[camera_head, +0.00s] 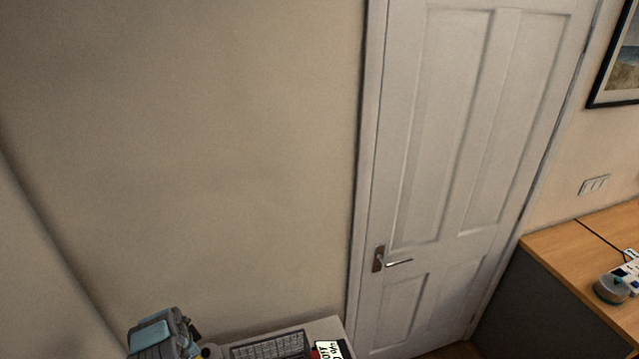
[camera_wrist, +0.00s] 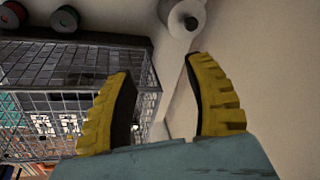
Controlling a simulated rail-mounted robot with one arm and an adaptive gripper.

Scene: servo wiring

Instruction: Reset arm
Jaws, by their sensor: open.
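My gripper (camera_wrist: 158,72) shows in the wrist view with two yellow ribbed fingers spread apart and nothing between them. The fingers are near a wire mesh basket (camera_wrist: 75,55), which fills the left of that view; the left finger overlaps its edge in the picture. I cannot tell whether they touch. In the head view a teal and grey part of my arm shows at the bottom left, beside the wire basket (camera_head: 270,346). The fingertips are not clear there.
A pale surface holds the basket. A white roll (camera_wrist: 182,16) and dark spools (camera_wrist: 62,19) lie near it in the wrist view. A closed white door (camera_head: 465,140) stands behind. A wooden desk (camera_head: 572,250) with a power strip is at right.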

